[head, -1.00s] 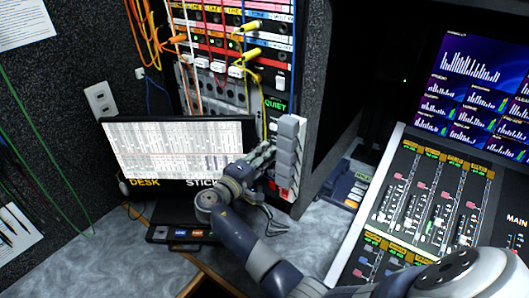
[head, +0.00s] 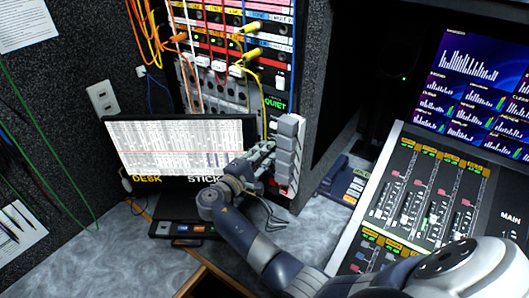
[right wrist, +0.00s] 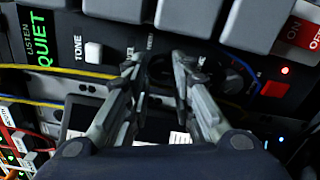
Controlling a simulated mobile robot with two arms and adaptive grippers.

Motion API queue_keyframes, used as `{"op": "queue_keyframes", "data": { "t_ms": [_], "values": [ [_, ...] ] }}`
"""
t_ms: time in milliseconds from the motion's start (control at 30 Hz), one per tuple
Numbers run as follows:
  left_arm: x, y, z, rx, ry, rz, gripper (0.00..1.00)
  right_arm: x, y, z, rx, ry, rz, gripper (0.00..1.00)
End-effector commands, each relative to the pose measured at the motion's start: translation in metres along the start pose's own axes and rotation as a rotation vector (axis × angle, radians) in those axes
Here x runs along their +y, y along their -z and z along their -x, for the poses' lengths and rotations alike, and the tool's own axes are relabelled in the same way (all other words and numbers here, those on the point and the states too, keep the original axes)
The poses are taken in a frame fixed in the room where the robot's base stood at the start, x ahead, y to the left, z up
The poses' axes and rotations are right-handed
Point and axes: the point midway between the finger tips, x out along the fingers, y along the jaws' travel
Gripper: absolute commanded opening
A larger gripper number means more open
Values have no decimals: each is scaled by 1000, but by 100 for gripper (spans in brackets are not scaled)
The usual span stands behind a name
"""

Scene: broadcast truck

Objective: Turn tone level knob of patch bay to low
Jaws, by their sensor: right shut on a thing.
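The patch bay (head: 213,92) stands in the rack behind the desk, with cords plugged in above. Its lower strip, in the right wrist view, has a green QUIET display (right wrist: 40,48), a TONE label and a white button (right wrist: 93,52). My right gripper (right wrist: 158,72) is at this strip, just right of the button, its fingers on both sides of a dark knob (right wrist: 160,67), apparently the tone level knob. The fingers and shadow hide most of the knob, so its setting cannot be read. In the head view my right gripper (head: 268,152) reaches the rack's lower right. My left gripper is not in view.
A monitor (head: 180,145) stands left of my right gripper. A column of grey blocks (head: 288,145) sits close on its right. Another dark knob (right wrist: 237,78) and a red ON/OFF switch (right wrist: 303,30) lie to the right. A mixing console (head: 425,195) fills the right side.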

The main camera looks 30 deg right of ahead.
Motion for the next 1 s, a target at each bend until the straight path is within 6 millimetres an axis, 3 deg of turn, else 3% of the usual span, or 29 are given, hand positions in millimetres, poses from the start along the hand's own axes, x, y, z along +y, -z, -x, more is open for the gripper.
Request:
{"op": "queue_keyframes", "data": {
  "t_ms": [233, 267, 300, 667, 1000],
  "values": [
    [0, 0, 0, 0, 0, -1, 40, 3, -1, -2, -3, -6, -1, 0],
    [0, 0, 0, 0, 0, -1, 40, 3, -1, -2, -3, -6, -1, 29],
    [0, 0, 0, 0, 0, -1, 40, 3, -1, -2, -3, -5, -1, 31],
    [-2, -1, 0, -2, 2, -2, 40, 1, 0, 4, 1, -1, -1, 31],
    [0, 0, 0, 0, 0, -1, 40, 0, 0, 57, 1, -1, -1, 31]
  ]
}}
